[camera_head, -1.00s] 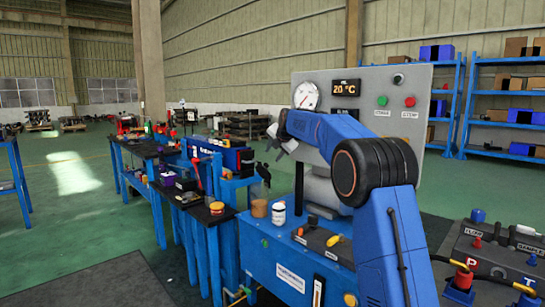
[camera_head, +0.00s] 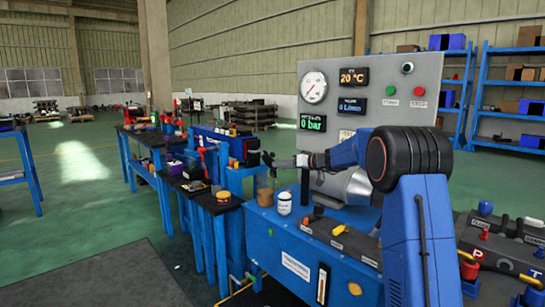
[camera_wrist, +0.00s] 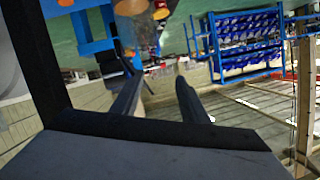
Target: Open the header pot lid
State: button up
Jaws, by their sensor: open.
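I cannot tell for certain which vessel is the header pot. A small white jar with a pale lid (camera_head: 284,203) stands upright on the blue bench, its lid on. A brown cup-like pot (camera_head: 265,197) stands just left of it. My gripper (camera_head: 268,159) is in the air above and slightly left of these two, pointing left, apart from both. In the wrist view my gripper (camera_wrist: 158,82) shows two dark fingers spread apart with nothing between them. Orange round shapes (camera_wrist: 130,6) show at the top edge there, too cropped to identify.
A grey gauge panel (camera_head: 430,120) stands behind my arm. The blue bench (camera_head: 290,250) carries a dark block with small levers (camera_head: 338,235). Side benches to the left hold tools and an orange-lidded container (camera_head: 223,196).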

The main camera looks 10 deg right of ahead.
aim_at(273, 154)
jog(key=d+m+t, duration=0.4)
jog(key=d+m, duration=0.3)
jog(key=m, duration=0.3)
jog(key=shift+h, duration=0.3)
jog(key=x, duration=1.1)
jog(key=r+x, duration=0.1)
jog(key=x, duration=0.5)
jog(key=shift+w, duration=0.1)
jog(key=shift+c, duration=0.3)
